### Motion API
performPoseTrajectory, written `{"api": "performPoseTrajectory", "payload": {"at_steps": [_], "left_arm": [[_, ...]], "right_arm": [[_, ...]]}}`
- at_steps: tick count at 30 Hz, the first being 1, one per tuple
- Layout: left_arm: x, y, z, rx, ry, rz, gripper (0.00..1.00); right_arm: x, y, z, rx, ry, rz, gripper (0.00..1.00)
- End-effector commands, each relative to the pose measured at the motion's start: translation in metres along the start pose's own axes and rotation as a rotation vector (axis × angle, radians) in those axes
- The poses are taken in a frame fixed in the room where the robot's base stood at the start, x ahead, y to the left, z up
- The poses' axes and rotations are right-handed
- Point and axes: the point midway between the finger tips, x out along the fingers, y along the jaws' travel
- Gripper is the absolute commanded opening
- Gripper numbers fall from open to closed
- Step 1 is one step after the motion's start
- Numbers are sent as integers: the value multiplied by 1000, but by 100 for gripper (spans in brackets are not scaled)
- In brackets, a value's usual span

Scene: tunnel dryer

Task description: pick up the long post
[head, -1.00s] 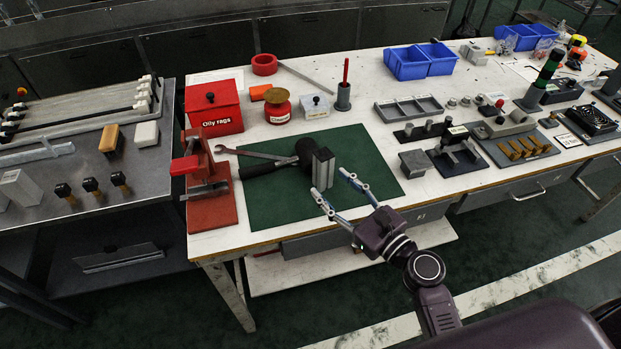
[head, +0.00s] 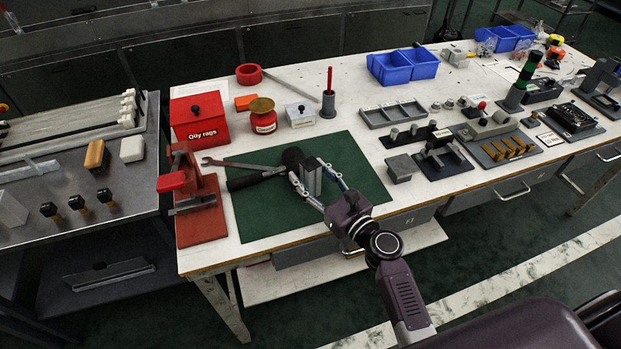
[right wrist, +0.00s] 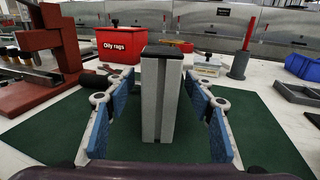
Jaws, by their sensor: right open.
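The long post (head: 311,177) is a grey upright block with a dark top, standing on the green mat (head: 262,216). In the right wrist view the post (right wrist: 160,98) stands upright in the middle, with a groove down its front. My right gripper (head: 318,177) is open, its two fingers on either side of the post. In the right wrist view the blue finger pads of the gripper (right wrist: 160,112) flank the post with a gap on each side. The post's base shows on the mat. My left gripper is not in view.
A mallet (head: 292,158) and a wrench (head: 240,164) lie on the mat just left of and behind the post. A red press (head: 197,205) stands at the mat's left. The red Oily rags bin (head: 199,120) is behind. The mat's front is clear.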

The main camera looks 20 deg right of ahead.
Motion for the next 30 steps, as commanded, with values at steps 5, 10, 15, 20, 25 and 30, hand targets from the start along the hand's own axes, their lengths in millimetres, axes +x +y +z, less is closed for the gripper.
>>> {"api": "performPoseTrajectory", "payload": {"at_steps": [5,10,15,20,25,30], "left_arm": [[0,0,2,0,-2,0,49],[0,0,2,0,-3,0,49],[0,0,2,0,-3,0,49],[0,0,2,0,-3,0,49],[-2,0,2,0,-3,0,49],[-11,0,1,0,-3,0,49]], "right_arm": [[0,0,0,0,0,0,39],[0,0,0,-1,0,0,21],[0,0,0,-1,0,0,2],[0,0,1,-1,-2,1,0],[0,0,4,-2,-2,1,0],[0,0,19,-3,-2,1,0]]}}
